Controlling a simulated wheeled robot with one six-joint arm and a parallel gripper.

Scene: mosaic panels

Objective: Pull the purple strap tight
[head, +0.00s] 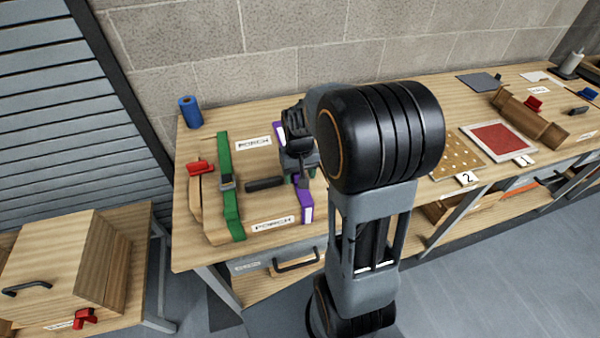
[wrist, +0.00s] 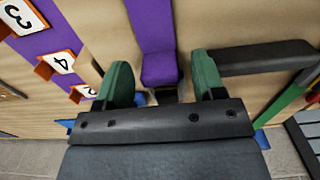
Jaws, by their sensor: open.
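The purple strap (head: 306,198) crosses the right part of a wooden case on the bench in the head view, partly hidden by my arm. In the wrist view, a purple strap end (wrist: 160,68) lies between the two green fingertips of my gripper (wrist: 160,62). The jaws are open, one finger on each side, with a gap visible to the left finger. A wider purple band (wrist: 65,55) runs at the left, beside white tags numbered 3 and 4 with orange pieces. In the head view my gripper (head: 300,178) is over the purple strap; its fingertips are hard to make out.
A black handle (head: 265,184) lies between the purple strap and a green strap (head: 230,205); it shows close to the right finger in the wrist view (wrist: 265,58). A red clamp (head: 200,167) and blue roll (head: 189,112) stand at left. Panels (head: 497,138) lie farther right.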

